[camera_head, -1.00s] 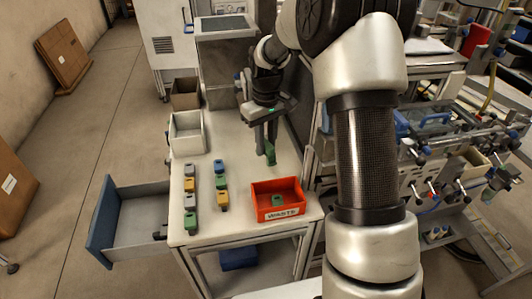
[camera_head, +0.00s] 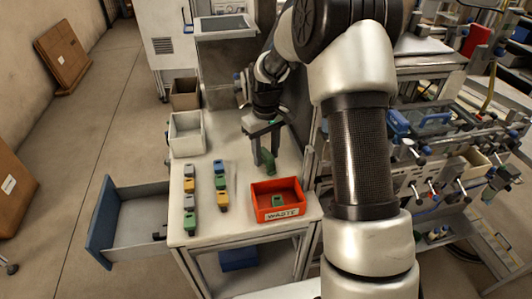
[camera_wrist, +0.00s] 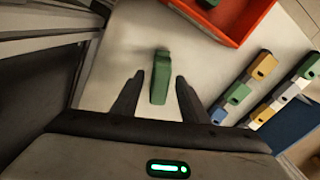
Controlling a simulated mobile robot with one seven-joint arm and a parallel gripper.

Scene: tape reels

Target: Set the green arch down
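In the wrist view the green arch (camera_wrist: 161,78) sits between and slightly beyond my fingertips, with a clear gap on each side. My gripper (camera_head: 265,142) is directly above the arch. Its fingers (camera_wrist: 156,88) are spread and touch nothing that I can see. The arch's far side is hidden.
The red bin (camera_head: 278,214), marked WASTE, holds a green piece (camera_head: 277,201). Two rows of coloured blocks (camera_head: 221,183) stand left of it. A white box (camera_head: 187,150) is behind them. An open drawer (camera_head: 135,220) juts out at left. Tabletop around the arch is clear.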

